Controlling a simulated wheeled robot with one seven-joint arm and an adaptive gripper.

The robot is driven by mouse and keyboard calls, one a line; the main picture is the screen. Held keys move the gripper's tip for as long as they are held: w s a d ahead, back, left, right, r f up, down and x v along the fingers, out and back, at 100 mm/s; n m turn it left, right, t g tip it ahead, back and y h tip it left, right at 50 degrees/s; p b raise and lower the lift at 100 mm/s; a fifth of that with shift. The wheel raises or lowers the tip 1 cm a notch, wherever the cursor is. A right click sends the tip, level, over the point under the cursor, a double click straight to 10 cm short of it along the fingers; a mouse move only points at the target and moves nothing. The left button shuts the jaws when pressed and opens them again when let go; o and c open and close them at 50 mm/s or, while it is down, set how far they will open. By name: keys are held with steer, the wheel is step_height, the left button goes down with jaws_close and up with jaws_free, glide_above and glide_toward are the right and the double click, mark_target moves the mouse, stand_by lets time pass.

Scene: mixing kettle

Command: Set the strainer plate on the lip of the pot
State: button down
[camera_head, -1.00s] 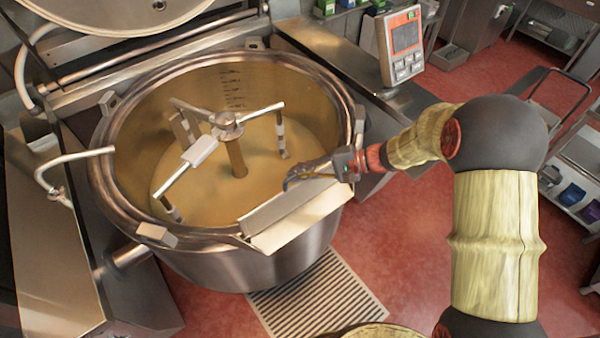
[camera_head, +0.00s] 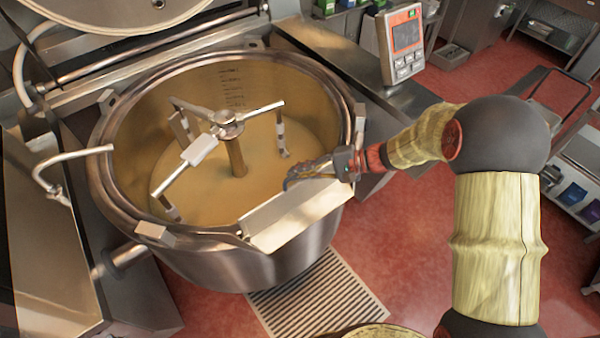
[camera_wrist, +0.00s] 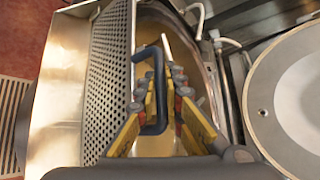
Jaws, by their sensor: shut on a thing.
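The strainer plate (camera_head: 292,214) is a bent metal sheet along the front right lip of the pot (camera_head: 215,270). In the wrist view its perforated face (camera_wrist: 108,75) and a plain bright flange (camera_wrist: 62,85) show. My gripper (camera_head: 308,172) is over the inside of the pot near that lip. In the wrist view my gripper (camera_wrist: 160,95) has its yellow fingers shut on the plate's dark handle (camera_wrist: 138,60). The plate's left end is close to a small bracket on the lip. I cannot tell whether the plate bears on the lip along its length.
A mixer arm with scrapers (camera_head: 228,130) stands inside the pot above tan liquid (camera_head: 215,190). A bent pipe (camera_head: 75,157) reaches over the left rim. A control panel (camera_head: 400,45) stands behind right. A floor grate (camera_head: 325,295) lies in front, with open red floor beside it.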

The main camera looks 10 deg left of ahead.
steer(key=shift+r, duration=0.1)
steer(key=c, duration=1.8)
jaws_free()
steer(key=shift+o, duration=0.3)
steer(key=o, duration=0.7)
steer(key=shift+d, duration=0.2)
steer(key=shift+w+d+r, duration=0.1)
steer(key=shift+d, duration=0.2)
steer(key=shift+d, duration=0.1)
steer(key=shift+v, duration=3)
